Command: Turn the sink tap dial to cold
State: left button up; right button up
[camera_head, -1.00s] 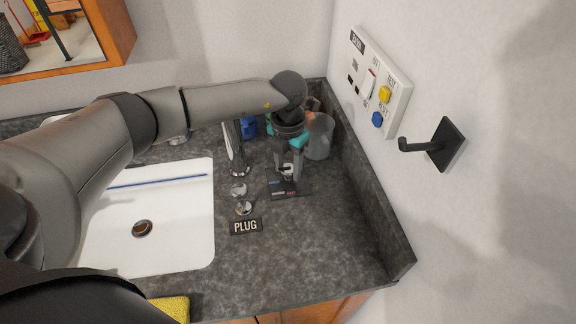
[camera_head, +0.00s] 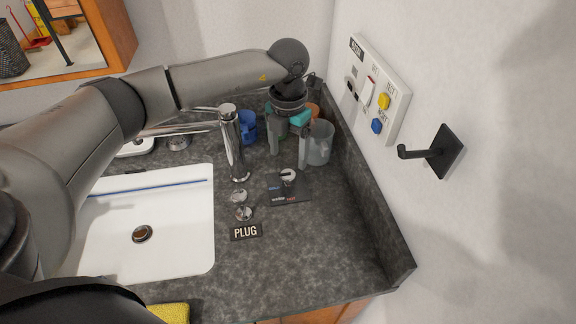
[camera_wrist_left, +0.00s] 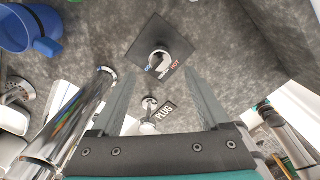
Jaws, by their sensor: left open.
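The tap dial (camera_head: 288,175) is a small chrome knob on a dark square plate (camera_head: 296,190) right of the sink. The plate has blue, white and red lettering along its front. In the left wrist view, the knob (camera_wrist_left: 159,59) sits on the plate (camera_wrist_left: 158,32), and HOT reads in red on the right; the blue word is partly hidden. Which label the knob points to is hard to tell. My left gripper (camera_head: 289,152) is open and empty, raised above and behind the dial, apart from it. My right gripper is not in view.
The chrome tap (camera_head: 232,145) stands left of the dial. Two small chrome knobs and a PLUG label (camera_head: 246,232) lie in front. A blue mug (camera_head: 247,127) and a grey cup (camera_head: 319,143) are behind. A wall panel (camera_head: 381,88) and black hook (camera_head: 440,152) are right.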

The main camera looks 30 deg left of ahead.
aim_at(288, 173)
pick_arm(q)
notch_tip(288, 173, up, 8)
jog(key=shift+r, duration=0.1)
dwell(0.5)
